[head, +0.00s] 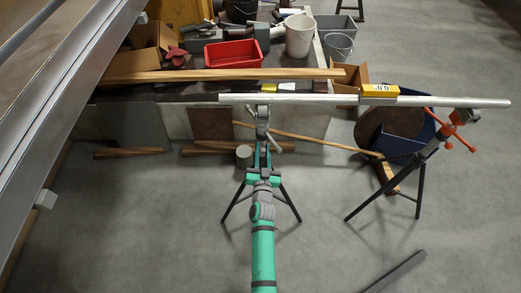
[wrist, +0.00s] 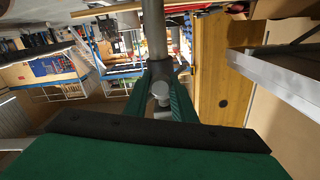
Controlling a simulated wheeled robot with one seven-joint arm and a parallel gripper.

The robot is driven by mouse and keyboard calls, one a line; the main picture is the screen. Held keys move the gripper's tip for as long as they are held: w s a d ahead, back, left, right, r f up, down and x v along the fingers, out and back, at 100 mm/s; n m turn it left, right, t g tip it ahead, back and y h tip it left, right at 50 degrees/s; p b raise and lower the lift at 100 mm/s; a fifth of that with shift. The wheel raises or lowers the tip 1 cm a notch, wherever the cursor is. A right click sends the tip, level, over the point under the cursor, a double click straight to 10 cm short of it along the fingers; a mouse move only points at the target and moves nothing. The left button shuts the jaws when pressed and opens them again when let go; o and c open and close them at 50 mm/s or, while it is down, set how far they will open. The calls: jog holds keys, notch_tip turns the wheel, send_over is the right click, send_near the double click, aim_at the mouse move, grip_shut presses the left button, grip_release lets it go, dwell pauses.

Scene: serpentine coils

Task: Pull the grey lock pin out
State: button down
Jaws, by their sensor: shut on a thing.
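My gripper (head: 263,158) is at the front stand, on the grey post head (head: 263,112) under the long silver tube (head: 310,99). In the wrist view my green fingers (wrist: 161,98) are closed around a grey lock pin (wrist: 160,89) with a rounded end. The pin sits at the foot of a grey upright post (wrist: 154,35). Whether the pin is still seated in its hole cannot be told. In the head view the pin is hidden by the gripper and stand.
A yellow level reading 0.0 (head: 380,91) sits on the tube. An orange-handled stand (head: 440,142) supports its right end. Behind is a bench with a red tray (head: 233,54) and buckets (head: 300,36). A large metal beam (head: 65,95) crosses at left. Floor at right is mostly open.

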jog(key=c, duration=1.5)
grip_release()
jog(key=shift+s, duration=0.1)
jog(key=s, duration=1)
jog(key=shift+s+a, duration=0.4)
jog(key=shift+f, duration=0.1)
jog(key=s+a+r+n+g+y, duration=0.1)
jog(key=s+a+r+n, duration=0.1)
jog(key=s, duration=2)
jog(key=s+a+r, duration=0.1)
jog(key=s+r, duration=0.2)
jog(key=s, duration=0.1)
jog(key=s+r+n+g, duration=0.1)
jog(key=s+r, duration=0.2)
jog(key=s, duration=0.1)
jog(key=s+a+r+n, duration=0.1)
jog(key=s+r, duration=0.2)
jog(key=s, duration=0.1)
jog(key=shift+s+a+r+g+y, duration=0.3)
jog(key=shift+s, duration=0.05)
